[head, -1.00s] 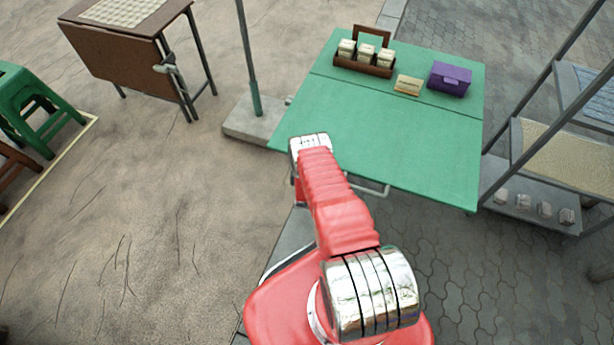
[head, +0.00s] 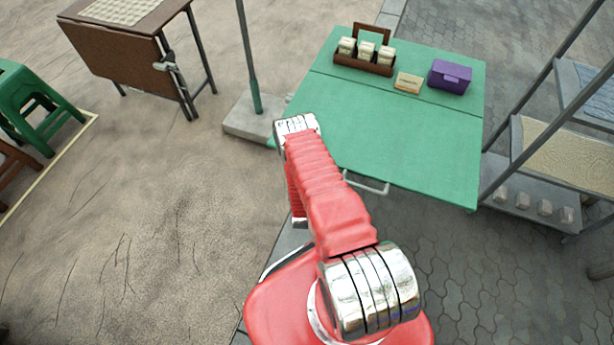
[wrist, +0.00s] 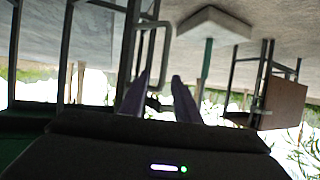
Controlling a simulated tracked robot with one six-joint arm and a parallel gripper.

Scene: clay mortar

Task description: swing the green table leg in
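The green table (head: 400,140) stands in the upper middle of the head view. A grey metal leg loop (head: 367,184) sticks out under its near edge, beside my red arm. In the wrist view, which looks upside down, grey bars and a bent leg loop (wrist: 152,50) show beyond my fingers. My gripper (wrist: 160,77) has two dark fingers apart, with nothing seen between them. The leg loop lies ahead, lined up near the left finger; I cannot tell how far. In the head view my gripper is hidden by my arm.
On the table are a brown rack (head: 364,62) of pale blocks, a small tan box (head: 408,83) and a purple box (head: 450,77). A pole on a concrete base (head: 248,122) stands left of the table, a grey shelf rack (head: 540,190) right.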

